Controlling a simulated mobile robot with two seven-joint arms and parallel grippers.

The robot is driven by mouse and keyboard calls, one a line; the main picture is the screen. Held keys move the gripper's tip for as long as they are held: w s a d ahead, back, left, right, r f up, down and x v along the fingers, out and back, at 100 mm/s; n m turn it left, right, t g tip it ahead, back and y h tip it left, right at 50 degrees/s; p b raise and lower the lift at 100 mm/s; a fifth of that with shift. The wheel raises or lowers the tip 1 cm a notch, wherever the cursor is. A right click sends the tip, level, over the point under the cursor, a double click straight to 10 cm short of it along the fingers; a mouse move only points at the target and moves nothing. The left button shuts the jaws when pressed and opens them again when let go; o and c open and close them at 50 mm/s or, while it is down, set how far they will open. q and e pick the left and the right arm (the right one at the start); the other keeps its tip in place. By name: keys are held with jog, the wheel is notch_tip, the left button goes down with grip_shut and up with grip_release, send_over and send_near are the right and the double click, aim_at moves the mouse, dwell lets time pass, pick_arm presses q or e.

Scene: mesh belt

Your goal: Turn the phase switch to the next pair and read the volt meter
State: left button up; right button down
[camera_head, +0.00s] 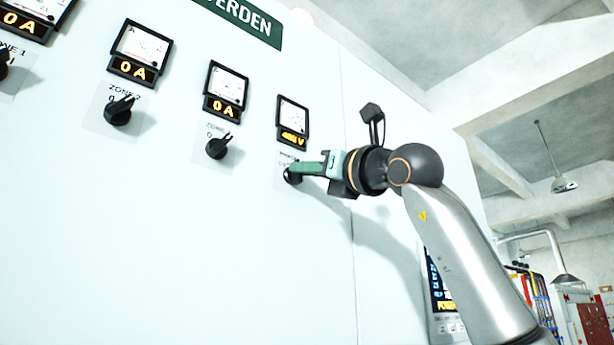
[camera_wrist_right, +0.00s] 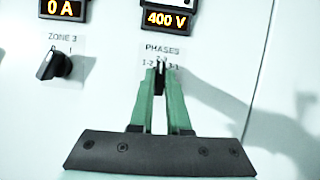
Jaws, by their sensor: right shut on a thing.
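The phase switch (camera_head: 289,178) is a black knob on the pale cabinet front, below the volt meter (camera_head: 292,117). In the right wrist view the knob (camera_wrist_right: 159,66) stands roughly upright under the label PHASES, with 1-2 at left, a partly hidden mark at top and 3-1 at right. The volt meter's display (camera_wrist_right: 167,20) reads 400 V. My right gripper (camera_head: 299,171) has its green fingers shut on the knob; the fingers (camera_wrist_right: 160,80) hide part of it in the wrist view. My left gripper is not in view.
The zone 3 switch (camera_head: 218,147) and its ammeter (camera_head: 225,90), reading 0 A, are to the left. Another zone switch (camera_head: 119,111) is farther left. A lit panel (camera_head: 438,285) shows behind my right arm. The cabinet front below the switches is clear.

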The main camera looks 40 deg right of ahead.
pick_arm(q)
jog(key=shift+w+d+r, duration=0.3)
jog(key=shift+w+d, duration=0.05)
pick_arm(e)
jog(key=shift+m+h, duration=0.4)
jog(key=c, duration=0.9)
grip_release()
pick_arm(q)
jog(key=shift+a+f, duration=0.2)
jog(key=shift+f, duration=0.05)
pick_arm(e)
jog(key=shift+s, duration=0.1)
pick_arm(q)
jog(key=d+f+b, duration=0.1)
jog(key=b, duration=0.1)
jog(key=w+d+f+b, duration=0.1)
jog(key=b, duration=0.2)
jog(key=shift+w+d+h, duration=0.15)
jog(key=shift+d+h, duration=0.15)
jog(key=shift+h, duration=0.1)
pick_arm(e)
jog(key=v, duration=1.2)
jog(key=shift+s+f, duration=0.1)
jog(key=shift+f, duration=0.05)
